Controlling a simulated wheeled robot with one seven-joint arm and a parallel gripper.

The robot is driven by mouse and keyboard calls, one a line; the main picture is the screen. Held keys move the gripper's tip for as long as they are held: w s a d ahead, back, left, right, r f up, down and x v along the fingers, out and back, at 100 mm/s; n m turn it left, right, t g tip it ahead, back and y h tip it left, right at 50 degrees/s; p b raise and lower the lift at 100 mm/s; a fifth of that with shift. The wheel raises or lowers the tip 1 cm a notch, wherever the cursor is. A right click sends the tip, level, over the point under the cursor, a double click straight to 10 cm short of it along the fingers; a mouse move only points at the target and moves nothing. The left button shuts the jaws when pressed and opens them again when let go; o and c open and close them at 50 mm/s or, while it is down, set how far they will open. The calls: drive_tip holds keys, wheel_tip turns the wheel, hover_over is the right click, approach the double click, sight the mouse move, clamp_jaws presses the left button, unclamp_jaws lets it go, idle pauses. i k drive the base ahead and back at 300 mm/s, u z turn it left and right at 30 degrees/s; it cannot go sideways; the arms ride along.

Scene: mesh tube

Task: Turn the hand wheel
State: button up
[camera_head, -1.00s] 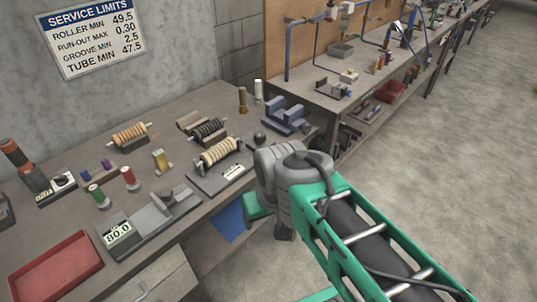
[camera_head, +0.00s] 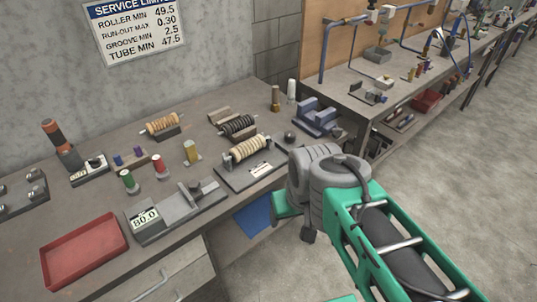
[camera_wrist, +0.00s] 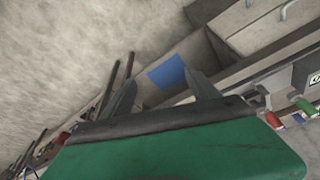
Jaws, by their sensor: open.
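My gripper (camera_wrist: 159,77) shows in the wrist view as two dark fingers spread apart with nothing between them. In the head view, my wrist hides most of it; a green part of it (camera_head: 287,204) shows at the bench's front edge. A pale ribbed roller (camera_head: 246,150) sits on a grey fixture (camera_head: 232,180) just left of my wrist. A small dark round knob (camera_head: 290,137) stands beyond the fixture's right end. I cannot tell whether it is the hand wheel. No other clear wheel shows, and my wrist hides part of the bench edge.
The bench (camera_head: 100,205) holds a red tray (camera_head: 85,249), a grey gauge marked 80.0 (camera_head: 180,208), several coloured cylinders and other rollers. Blue V-blocks (camera_head: 317,117) stand at its right end. A blue panel (camera_head: 254,216) is below the edge. Open floor lies right.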

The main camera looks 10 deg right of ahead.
sight(290, 136)
drive_tip(key=z, duration=1.3)
drive_tip(key=i, duration=0.85)
drive_tip(key=u, duration=4.15)
